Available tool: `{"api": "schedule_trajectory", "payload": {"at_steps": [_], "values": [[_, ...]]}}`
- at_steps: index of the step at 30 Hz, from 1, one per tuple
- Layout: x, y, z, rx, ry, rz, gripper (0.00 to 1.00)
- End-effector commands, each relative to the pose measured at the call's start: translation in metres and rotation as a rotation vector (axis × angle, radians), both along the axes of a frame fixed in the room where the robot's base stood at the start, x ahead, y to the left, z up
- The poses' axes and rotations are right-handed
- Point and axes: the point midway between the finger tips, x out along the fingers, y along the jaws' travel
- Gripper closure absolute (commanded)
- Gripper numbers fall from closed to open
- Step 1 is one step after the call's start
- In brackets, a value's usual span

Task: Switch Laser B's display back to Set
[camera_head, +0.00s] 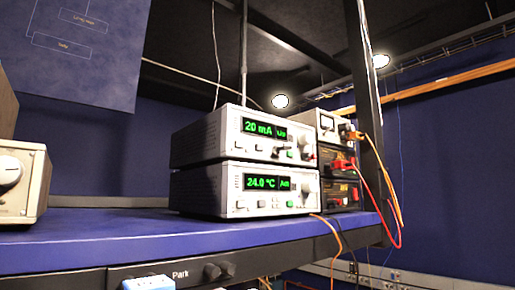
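Two grey instruments are stacked on a blue shelf. The upper unit (243,135) shows a green "20 mA" on its display (265,129), with a smaller word at the right that I cannot read surely. It has a round knob (309,137) at the right and small buttons below. The lower unit (246,188) shows "24.0 °C" on its display (269,183), with a small word that looks like "Act". It has a knob (309,186) and a row of buttons. I cannot make out a "Laser B" label on either. My gripper is not in view.
Smaller boxes (329,127) with orange and red cables stand right of the stack, beside a dark post (366,110). A beige device (22,182) sits at the far left. The blue shelf (110,235) between is clear.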

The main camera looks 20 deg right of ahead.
Motion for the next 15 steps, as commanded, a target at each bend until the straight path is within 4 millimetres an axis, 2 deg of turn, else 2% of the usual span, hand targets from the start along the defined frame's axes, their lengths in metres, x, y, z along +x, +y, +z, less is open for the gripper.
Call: {"api": "schedule_trajectory", "payload": {"at_steps": [3, 8, 9, 15], "values": [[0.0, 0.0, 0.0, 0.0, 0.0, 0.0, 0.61], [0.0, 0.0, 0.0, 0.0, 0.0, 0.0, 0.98], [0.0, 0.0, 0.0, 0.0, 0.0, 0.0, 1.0], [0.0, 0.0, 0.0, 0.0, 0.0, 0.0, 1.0]]}}
